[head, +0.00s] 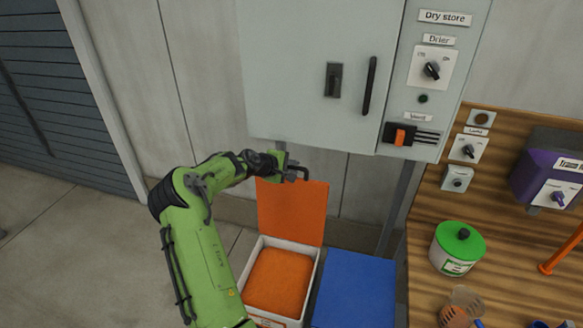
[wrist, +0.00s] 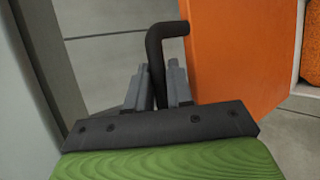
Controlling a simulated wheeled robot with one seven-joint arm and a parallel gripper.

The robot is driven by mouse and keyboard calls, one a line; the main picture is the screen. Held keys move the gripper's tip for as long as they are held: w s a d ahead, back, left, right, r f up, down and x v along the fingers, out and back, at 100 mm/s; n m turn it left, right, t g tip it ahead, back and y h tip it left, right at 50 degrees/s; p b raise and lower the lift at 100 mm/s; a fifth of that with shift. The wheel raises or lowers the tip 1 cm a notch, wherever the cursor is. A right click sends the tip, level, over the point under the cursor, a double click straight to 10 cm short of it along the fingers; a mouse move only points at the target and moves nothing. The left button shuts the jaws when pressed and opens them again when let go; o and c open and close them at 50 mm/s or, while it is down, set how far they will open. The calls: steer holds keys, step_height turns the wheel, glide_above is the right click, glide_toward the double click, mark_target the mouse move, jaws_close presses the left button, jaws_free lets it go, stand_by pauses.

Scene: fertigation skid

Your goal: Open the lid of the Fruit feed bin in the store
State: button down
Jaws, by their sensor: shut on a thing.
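The orange lid (head: 292,212) stands upright at the back edge of a white bin (head: 312,272), which is open and shows orange contents (head: 279,281). The bin's front label is cut off and cannot be read. My gripper (head: 292,172) is at the top of the lid. In the wrist view my gripper (wrist: 158,88) is shut on the black bent handle (wrist: 155,45) of the orange lid (wrist: 235,55). The handle's lower part is hidden between the fingers.
A blue-lidded bin (head: 355,290) stands closed to the right. The grey Dry store cabinet (head: 310,60) hangs just above my gripper. A wooden counter (head: 425,205) with a green-lidded tub (head: 458,247) is at the right. Open floor (head: 110,240) lies to the left.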

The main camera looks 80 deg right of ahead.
steer(key=c, duration=1.1)
jaws_free()
steer(key=shift+f, duration=0.15)
steer(key=b+v, duration=0.1)
steer(key=v, duration=1.4)
steer(key=shift+a+r, duration=0.3)
steer(key=shift+w, duration=0.15)
